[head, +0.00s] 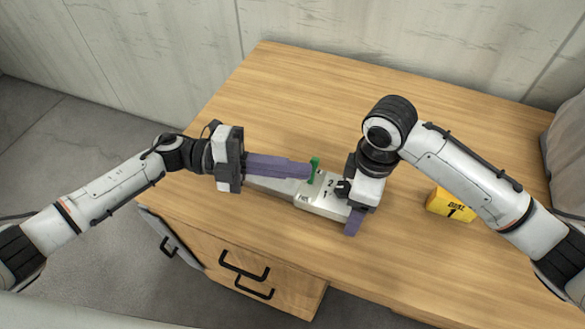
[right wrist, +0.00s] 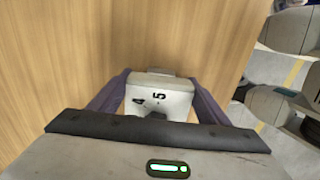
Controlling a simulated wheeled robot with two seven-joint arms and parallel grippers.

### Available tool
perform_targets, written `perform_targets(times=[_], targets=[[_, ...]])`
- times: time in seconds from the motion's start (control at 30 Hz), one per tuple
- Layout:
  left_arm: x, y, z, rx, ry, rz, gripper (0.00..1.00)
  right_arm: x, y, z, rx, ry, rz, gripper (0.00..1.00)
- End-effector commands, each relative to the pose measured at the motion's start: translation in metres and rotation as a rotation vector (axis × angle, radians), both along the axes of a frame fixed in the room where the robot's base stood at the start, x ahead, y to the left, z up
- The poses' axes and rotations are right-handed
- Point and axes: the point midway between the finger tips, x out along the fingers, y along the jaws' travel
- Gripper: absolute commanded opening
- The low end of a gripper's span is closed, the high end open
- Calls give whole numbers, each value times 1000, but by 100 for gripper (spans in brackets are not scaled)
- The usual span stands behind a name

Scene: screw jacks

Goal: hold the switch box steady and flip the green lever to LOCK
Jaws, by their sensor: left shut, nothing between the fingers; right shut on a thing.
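The switch box (head: 327,207) is a long grey box lying on the wooden table, with small dark markings on its top. The green lever (head: 315,168) stands up from it. My left gripper (head: 309,171) is shut and empty, its purple fingertips right beside the lever; I cannot tell if they touch it. My right gripper (head: 353,222) is shut on the right end of the switch box. In the right wrist view its purple fingers lie on both sides of the box end (right wrist: 158,97), which shows dark markings. The lever is not visible there.
A yellow block (head: 450,204) with dark print stands on the table (head: 300,90), right of my right gripper and close under my right forearm. The table's back area is clear. Drawers with black handles (head: 245,268) are at the front.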

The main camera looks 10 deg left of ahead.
Motion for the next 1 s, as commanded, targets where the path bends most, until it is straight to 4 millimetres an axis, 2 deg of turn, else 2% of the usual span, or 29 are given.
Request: perform_targets(times=[0.17, 0.4, 0.6, 0.73, 1.0], targets=[[2, 18, 1, 2, 1, 4, 0, 1, 1, 1, 2, -3, 1, 16], [4, 64, 5, 3, 2, 5, 0, 1, 1, 1, 2, -3, 1, 16], [5, 92, 8, 3, 2, 3, 0, 1, 1, 1, 2, -3, 1, 16], [5, 99, 9, 1, 2, 2, 0, 1, 1, 1, 2, -3, 1, 16], [5, 100, 10, 1, 1, 1, 0, 1, 1, 1, 2, -3, 2, 16]])
